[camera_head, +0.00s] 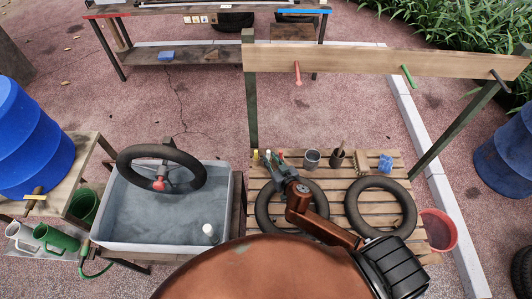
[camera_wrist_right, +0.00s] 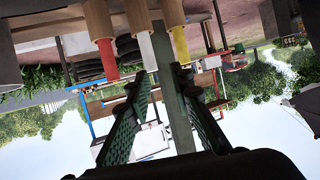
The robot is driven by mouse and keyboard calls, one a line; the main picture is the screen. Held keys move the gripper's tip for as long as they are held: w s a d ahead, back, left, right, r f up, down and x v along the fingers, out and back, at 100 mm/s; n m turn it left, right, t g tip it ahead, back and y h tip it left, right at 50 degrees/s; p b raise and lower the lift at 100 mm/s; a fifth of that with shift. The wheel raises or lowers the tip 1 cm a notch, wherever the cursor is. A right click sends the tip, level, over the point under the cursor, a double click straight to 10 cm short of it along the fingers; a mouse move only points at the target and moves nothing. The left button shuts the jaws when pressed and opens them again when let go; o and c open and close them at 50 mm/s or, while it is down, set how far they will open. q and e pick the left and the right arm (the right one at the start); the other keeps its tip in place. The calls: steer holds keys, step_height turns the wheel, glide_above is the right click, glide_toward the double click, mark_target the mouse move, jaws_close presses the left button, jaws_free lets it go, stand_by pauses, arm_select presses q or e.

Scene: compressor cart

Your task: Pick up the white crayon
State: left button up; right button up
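The white crayon (camera_wrist_right: 147,46) hangs into the top of the right wrist view, which looks upside down, with a wooden-coloured upper part. It is between the red crayon (camera_wrist_right: 106,55) and the yellow crayon (camera_wrist_right: 180,44). My right gripper (camera_wrist_right: 157,73) is open, its two green padded fingers apart and nothing between them. The white crayon lines up near the gap at the fingertips; I cannot tell the depth. In the head view, the right gripper (camera_head: 284,172) is at the back left of the slatted table (camera_head: 335,215), beside the small crayons (camera_head: 267,156). My left gripper is not in view.
Tyres (camera_head: 381,208) lie on the slatted table. A grey cup (camera_head: 312,159), a brown pot with a handle (camera_head: 338,160), a brush (camera_head: 361,163) and a blue block (camera_head: 385,163) stand along its back. A water basin (camera_head: 150,225) is left. A wooden beam (camera_head: 370,62) spans behind.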

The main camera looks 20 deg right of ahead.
mark_target(269, 153)
steer(key=shift+w+d+f, duration=0.35)
steer(key=shift+w+d, duration=0.05)
steer(key=shift+w, duration=0.2)
steer(key=shift+h, duration=0.3)
steer(key=shift+x, duration=2.35)
steer(key=shift+d, duration=0.2)
steer(key=shift+c, duration=0.3)
steer(key=shift+a, duration=0.1)
jaws_close()
